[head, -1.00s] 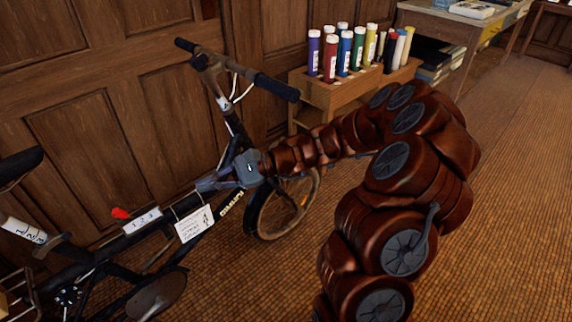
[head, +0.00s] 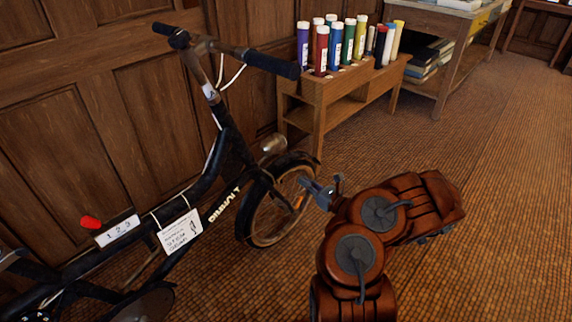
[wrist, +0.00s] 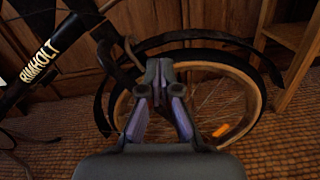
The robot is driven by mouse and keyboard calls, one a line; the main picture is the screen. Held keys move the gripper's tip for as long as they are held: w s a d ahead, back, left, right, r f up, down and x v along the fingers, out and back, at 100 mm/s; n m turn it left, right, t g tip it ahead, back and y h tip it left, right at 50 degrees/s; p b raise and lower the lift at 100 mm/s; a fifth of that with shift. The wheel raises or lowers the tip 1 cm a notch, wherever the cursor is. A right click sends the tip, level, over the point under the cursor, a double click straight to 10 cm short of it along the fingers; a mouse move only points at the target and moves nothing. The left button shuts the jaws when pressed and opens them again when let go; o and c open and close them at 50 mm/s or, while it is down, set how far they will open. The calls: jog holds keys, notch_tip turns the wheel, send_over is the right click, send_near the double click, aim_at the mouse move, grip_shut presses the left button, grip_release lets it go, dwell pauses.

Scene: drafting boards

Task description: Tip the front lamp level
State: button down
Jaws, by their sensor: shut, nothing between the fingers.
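The front lamp (head: 272,145) is a small silvery cylinder on the bicycle, above the front wheel (head: 268,226) and below the handlebar (head: 222,52). It looks tilted in the head view, but I cannot tell its exact angle. I cannot make the lamp out in the wrist view. My gripper (head: 308,185) is at the right side of the front wheel, lower than the lamp and apart from it. In the wrist view my gripper (wrist: 160,76) is shut and empty, with the wheel and spokes behind its fingertips.
A wooden rack (head: 345,90) with several coloured tubes stands behind the wheel. A desk (head: 455,28) is further back. Wood panelling (head: 60,130) lies close behind the bicycle. A white tag (head: 180,232) hangs on the frame. The tiled floor (head: 490,190) at right is open.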

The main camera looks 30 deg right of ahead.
jog(key=w+a+r+b, duration=0.2)
jog(key=w+r+b, duration=0.2)
jog(key=w, duration=0.6)
jog(key=shift+w+r+b, duration=0.15)
jog(key=shift+w+b, duration=0.1)
jog(key=shift+b, duration=0.1)
dwell(0.3)
